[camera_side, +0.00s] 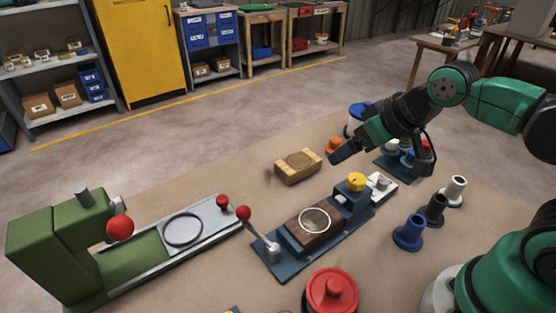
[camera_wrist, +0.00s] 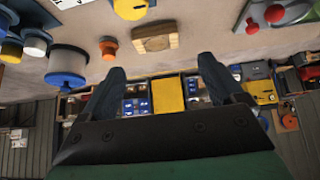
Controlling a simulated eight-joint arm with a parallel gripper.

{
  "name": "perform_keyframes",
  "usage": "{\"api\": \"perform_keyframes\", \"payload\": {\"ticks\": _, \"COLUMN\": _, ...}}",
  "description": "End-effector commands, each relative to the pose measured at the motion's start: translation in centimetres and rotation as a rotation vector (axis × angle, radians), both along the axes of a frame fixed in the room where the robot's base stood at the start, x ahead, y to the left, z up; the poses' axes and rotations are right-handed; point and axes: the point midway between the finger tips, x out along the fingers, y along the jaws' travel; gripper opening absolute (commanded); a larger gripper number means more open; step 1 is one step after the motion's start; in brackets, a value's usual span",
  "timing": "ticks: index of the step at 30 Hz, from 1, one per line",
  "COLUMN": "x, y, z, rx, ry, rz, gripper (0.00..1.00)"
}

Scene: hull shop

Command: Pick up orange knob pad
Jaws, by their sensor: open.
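The orange knob pad (camera_side: 333,145) is a small orange piece on the tan bench top, close to the blue-lidded jar; a dark finger partly overlaps it in the side view. It also shows whole in the wrist view (camera_wrist: 108,46), beside the left finger, outside the gap between the fingers. My gripper (camera_wrist: 162,70) is open and empty, with its two dark fingers wide apart. In the side view it hangs above the bench, to the right of the pad. I cannot tell its exact height above the pad.
A wooden block (camera_side: 298,166) lies left of the pad. The blue-lidded jar (camera_wrist: 67,65) stands close on its other side. A blue fixture with a yellow knob (camera_side: 356,182), a green machine (camera_side: 60,250), a red-lidded pot (camera_side: 331,294) and blue and dark flanged pieces (camera_side: 409,233) stand nearer.

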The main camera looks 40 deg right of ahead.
Motion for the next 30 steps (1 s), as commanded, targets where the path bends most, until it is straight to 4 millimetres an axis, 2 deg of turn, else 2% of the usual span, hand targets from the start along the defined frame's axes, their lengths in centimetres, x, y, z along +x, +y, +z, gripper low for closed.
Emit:
{"api": "perform_keyframes", "payload": {"ticks": 8, "x": 0.0, "y": 0.0, "z": 0.0, "rx": 0.001, "ry": 0.0, "rz": -0.001, "gripper": 0.88}}
{"api": "perform_keyframes", "payload": {"ticks": 10, "x": 0.0, "y": 0.0, "z": 0.0, "rx": 0.001, "ry": 0.0, "rz": -0.001, "gripper": 0.94}}
{"api": "perform_keyframes", "payload": {"ticks": 20, "x": 0.4, "y": -0.2, "z": 0.3, "rx": 0.003, "ry": 0.014, "rz": -0.013, "gripper": 0.94}}
{"api": "perform_keyframes", "payload": {"ticks": 23, "x": 1.5, "y": -0.9, "z": 0.8, "rx": 0.006, "ry": 0.051, "rz": -0.041, "gripper": 0.94}}
{"api": "perform_keyframes", "payload": {"ticks": 27, "x": 4.3, "y": -2.6, "z": 1.2, "rx": 0.017, "ry": 0.137, "rz": -0.108, "gripper": 0.94}}
{"api": "perform_keyframes", "payload": {"ticks": 30, "x": 6.4, "y": -4.1, "z": 0.8, "rx": 0.029, "ry": 0.204, "rz": -0.161, "gripper": 0.94}}
